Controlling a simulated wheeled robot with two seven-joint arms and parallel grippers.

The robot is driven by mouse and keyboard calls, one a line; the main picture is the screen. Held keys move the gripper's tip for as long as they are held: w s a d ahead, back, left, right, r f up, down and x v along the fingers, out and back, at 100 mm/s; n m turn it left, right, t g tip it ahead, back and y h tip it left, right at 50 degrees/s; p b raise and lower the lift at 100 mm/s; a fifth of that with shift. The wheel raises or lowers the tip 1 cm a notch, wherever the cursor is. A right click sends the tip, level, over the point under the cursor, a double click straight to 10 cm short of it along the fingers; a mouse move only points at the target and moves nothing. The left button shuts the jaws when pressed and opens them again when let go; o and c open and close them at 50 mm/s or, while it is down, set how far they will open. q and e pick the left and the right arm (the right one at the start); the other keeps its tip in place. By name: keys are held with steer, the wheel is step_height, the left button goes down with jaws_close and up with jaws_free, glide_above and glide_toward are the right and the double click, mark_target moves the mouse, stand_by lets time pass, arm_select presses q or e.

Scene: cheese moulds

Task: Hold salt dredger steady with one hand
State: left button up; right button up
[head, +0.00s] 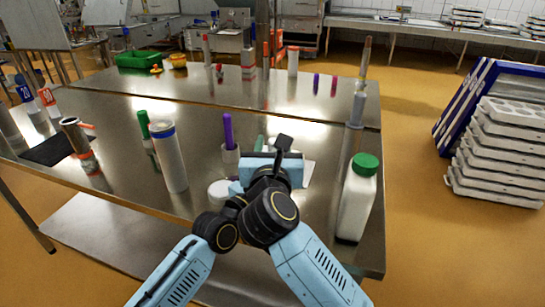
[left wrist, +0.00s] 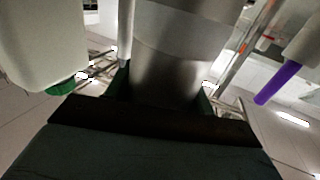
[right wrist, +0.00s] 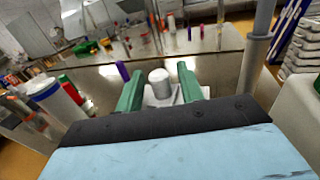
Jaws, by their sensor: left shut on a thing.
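In the left wrist view my left gripper (left wrist: 163,90) is shut on a steel cylinder (left wrist: 180,45) with a lighter grey band, which looks like the salt dredger. Its ends are out of frame. In the right wrist view my right gripper (right wrist: 154,78) is open, its green fingers apart. A small grey cylinder with a pale top (right wrist: 160,84) shows beyond and between them; I cannot tell whether they touch it. In the head view my arm links and wrists overlap at the table's front, hiding the fingers and the held cylinder.
A white bottle with a green cap (head: 355,205) stands to the right of my wrists. A white cylinder with a blue top (head: 170,160), a green marker (head: 144,125) and a purple one (head: 228,131) stand to the left. Stacked white moulds (head: 497,155) are at the right.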

steer(key=s, duration=1.1)
steer(key=shift+s+a, duration=0.15)
arm_select(q)
steer(key=o, duration=1.3)
